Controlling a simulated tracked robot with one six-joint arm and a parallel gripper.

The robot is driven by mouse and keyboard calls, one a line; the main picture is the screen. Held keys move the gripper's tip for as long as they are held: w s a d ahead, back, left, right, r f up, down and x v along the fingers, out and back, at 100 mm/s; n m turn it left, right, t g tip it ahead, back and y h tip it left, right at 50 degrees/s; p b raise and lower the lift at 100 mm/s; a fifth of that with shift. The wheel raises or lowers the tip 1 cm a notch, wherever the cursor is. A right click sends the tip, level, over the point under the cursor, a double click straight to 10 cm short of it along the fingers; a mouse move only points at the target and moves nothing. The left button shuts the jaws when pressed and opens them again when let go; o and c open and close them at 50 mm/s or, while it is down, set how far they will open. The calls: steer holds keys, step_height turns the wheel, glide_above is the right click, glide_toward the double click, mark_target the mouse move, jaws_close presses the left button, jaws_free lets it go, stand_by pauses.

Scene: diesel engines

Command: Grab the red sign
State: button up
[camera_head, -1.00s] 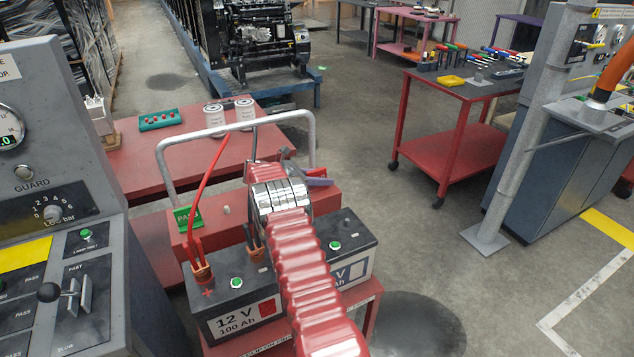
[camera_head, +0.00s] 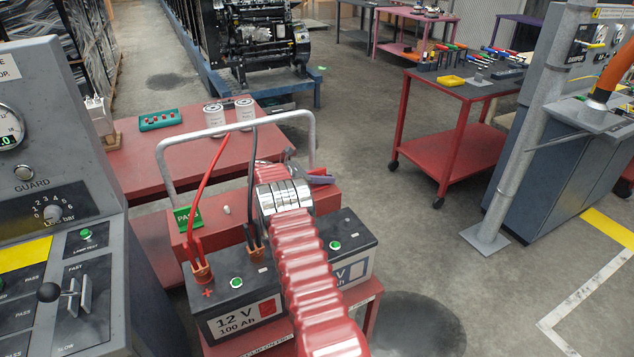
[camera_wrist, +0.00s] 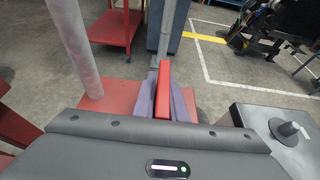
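The red sign (camera_wrist: 165,92) shows edge-on as a narrow red bar in the wrist view. It stands between the two purple-grey fingers of my gripper (camera_wrist: 164,98), which lie close against it on both sides. In the head view my gripper (camera_head: 318,178) is behind the red ribbed arm, at the right end of the red box on the battery cart. A small red piece of the sign (camera_head: 320,171) shows at the fingers there. The face of the sign is not visible, and its lower part is hidden.
A grey tube handle (camera_head: 312,130) arches over the cart beside my gripper. A green PASS sign (camera_head: 187,217) stands at the left. Batteries with cables (camera_head: 235,297) sit in front. Open floor lies to the right, before a red trolley (camera_head: 455,155).

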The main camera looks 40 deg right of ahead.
jaws_close()
step_height(320, 180, up, 10)
stand_by(0.7)
stand_by(0.5)
